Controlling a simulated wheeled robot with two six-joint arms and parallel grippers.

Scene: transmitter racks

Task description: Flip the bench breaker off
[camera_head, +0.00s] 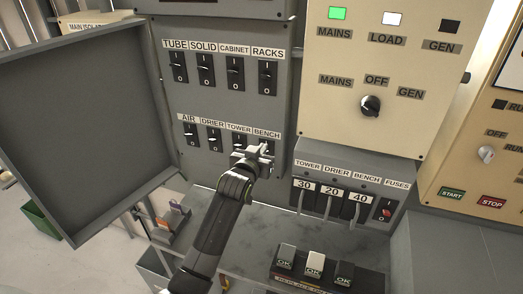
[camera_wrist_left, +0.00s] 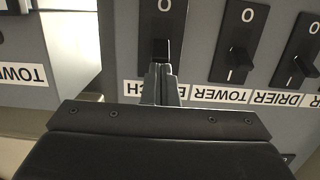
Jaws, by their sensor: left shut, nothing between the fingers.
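The bench breaker (camera_wrist_left: 162,25) is a black switch at the right end of the lower row of the grey breaker panel (camera_head: 222,105). In the left wrist view it appears upside down, with its O mark at the top of the picture. Its lever (camera_wrist_left: 161,49) is just beyond my fingertips; its I mark is hidden behind the fingers. My left gripper (camera_head: 256,152) is shut and empty, in front of the bench breaker and covering most of it in the head view. In the left wrist view its fingertips (camera_wrist_left: 160,72) are at or touching the lever; I cannot tell which.
The tower breaker (camera_wrist_left: 240,45) is right beside it, its lever toward I. An open grey door (camera_head: 75,130) stands left of the panel. A fuse box (camera_head: 345,195) projects at lower right, above a grey bench surface with small boxes (camera_head: 315,265).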

